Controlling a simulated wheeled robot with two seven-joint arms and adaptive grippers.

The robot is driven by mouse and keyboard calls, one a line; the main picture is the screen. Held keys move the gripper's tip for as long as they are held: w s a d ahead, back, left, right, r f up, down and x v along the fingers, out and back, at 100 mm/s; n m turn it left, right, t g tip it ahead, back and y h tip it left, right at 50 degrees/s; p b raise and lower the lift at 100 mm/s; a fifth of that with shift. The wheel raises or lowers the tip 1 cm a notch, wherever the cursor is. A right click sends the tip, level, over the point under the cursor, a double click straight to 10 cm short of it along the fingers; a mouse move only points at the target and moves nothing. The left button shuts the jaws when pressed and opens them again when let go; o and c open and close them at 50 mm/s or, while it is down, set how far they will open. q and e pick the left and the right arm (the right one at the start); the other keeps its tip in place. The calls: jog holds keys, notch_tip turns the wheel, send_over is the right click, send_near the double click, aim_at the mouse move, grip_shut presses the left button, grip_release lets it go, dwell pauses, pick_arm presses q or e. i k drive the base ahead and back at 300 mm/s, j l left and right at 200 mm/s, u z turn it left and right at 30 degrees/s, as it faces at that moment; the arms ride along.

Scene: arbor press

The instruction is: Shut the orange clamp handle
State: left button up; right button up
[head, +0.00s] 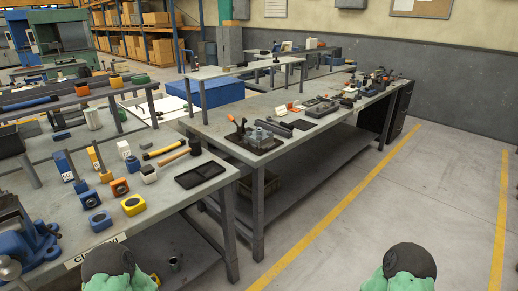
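A small dark fixture (256,140) with a grey block on it sits at the near left end of the far bench. A thin dark lever with a small orange tip (231,118) stands up at its left side; this looks like the clamp handle, raised. It is too small to tell the clamp's details. Neither of my grippers shows in the head view, so both are away from the fixture as far as I can see. Only green and black parts of my arms show at the bottom edge.
The far bench (225,118) also holds an orange and white item (294,107) and several dark tools. The near bench carries hammers, a black tray (200,174), blue and yellow blocks and a blue vise (25,235). The floor (375,205) to the right is clear.

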aim_at(229, 117)
jog(key=i+l+u, duration=0.15)
jog(key=i, duration=0.35)
jog(key=i+l+u, duration=0.15)
jog(key=i+l, duration=0.15)
jog(key=i, duration=0.2)
jog(key=i+l+u, duration=0.15)
jog(key=i+l, duration=0.35)
jog(key=l+z, duration=0.3)
jog(key=i+l+z, duration=0.25)
jog(key=k+l, duration=0.1)
